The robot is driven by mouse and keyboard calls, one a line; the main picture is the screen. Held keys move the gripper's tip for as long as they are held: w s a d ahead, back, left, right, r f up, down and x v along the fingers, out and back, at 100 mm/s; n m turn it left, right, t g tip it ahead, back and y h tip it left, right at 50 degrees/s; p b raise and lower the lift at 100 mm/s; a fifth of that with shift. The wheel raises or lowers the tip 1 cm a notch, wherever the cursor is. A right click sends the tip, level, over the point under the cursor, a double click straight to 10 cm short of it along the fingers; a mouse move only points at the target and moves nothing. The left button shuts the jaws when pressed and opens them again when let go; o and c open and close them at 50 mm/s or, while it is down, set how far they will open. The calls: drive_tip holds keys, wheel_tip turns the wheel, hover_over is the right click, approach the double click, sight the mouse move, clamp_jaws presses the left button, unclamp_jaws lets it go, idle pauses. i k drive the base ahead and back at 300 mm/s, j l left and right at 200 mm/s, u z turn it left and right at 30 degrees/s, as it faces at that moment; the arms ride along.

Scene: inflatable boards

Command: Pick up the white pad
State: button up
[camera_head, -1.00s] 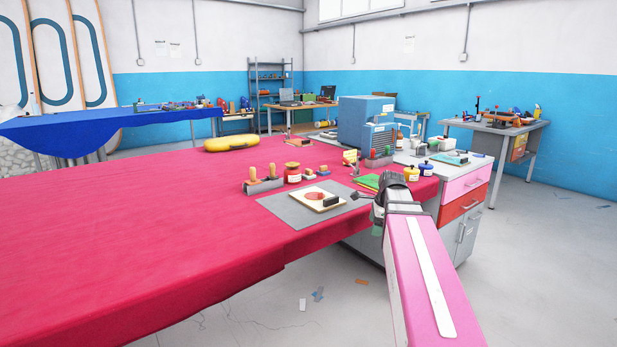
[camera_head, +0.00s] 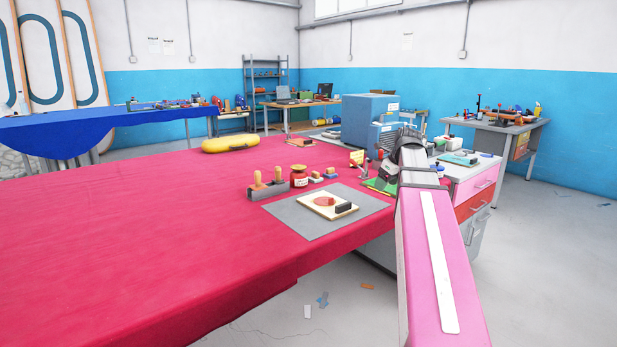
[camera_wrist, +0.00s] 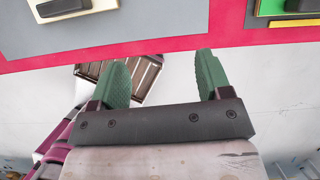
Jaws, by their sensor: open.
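A pale cream-white pad (camera_head: 318,204) with a red round patch and a black block on it lies on a grey mat (camera_head: 290,219) near the front edge of the red-covered table. In the wrist view, part of the pad (camera_wrist: 96,5) shows at the top left, cut off by the frame, with the black block (camera_wrist: 60,7) on it. My gripper (camera_wrist: 160,66) has two green fingers spread apart with nothing between them. In the wrist view it is below the table edge and the pad, apart from both. In the head view, my arm partly hides the gripper, right of the pad.
A green board (camera_wrist: 285,7) lies right of the mat. A stamp holder (camera_head: 268,190) and a red jar (camera_head: 299,176) stand behind the mat. A blue machine (camera_head: 368,122) stands farther back. The red cloth (camera_head: 130,240) left of the mat is bare. A drawer cabinet (camera_head: 482,182) stands right.

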sight(315, 179)
drive_tip(key=i+j, duration=1)
